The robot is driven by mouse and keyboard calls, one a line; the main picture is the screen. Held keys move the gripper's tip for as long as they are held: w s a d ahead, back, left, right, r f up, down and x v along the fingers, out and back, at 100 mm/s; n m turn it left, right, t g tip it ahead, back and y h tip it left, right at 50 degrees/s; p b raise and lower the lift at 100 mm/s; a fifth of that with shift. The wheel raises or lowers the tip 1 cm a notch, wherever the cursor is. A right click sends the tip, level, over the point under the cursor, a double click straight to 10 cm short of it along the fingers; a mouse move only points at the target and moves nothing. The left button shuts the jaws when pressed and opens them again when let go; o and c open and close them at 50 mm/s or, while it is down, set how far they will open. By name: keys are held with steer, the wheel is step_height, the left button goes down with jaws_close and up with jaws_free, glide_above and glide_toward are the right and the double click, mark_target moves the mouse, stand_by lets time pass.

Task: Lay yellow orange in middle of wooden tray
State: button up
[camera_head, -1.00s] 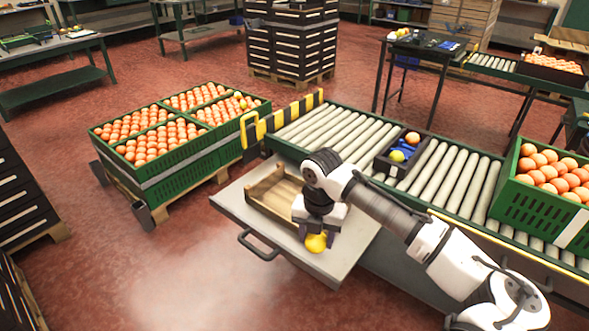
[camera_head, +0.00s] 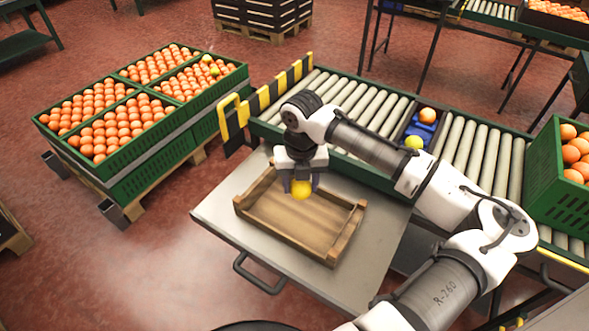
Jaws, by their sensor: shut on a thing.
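My gripper (camera_head: 301,188) points down and is shut on the yellow orange (camera_head: 302,191). The orange shows between the fingertips and appears to be above the wooden tray (camera_head: 336,247), over its far middle part. The wooden tray is a shallow, slatted box lying on a grey metal table (camera_head: 222,208). Its visible floor is bare. The tray's far edge is partly hidden behind my gripper.
A roller conveyor (camera_head: 352,95) runs behind the table. On it a dark tray (camera_head: 432,122) holds an orange fruit and a yellow-green fruit. A green crate of oranges (camera_head: 560,185) stands at right. Several green crates (camera_head: 125,180) stand at left.

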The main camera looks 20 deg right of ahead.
steer(key=shift+f+b, duration=2.4)
steer(key=shift+f, duration=0.1)
steer(key=shift+f+b, duration=0.6)
steer(key=shift+f, duration=0.75)
steer(key=shift+f, duration=0.6)
steer(key=o, duration=1.5)
steer(key=shift+c, duration=0.2)
steer(key=shift+r+p, duration=3.35)
steer(key=shift+r, duration=0.7)
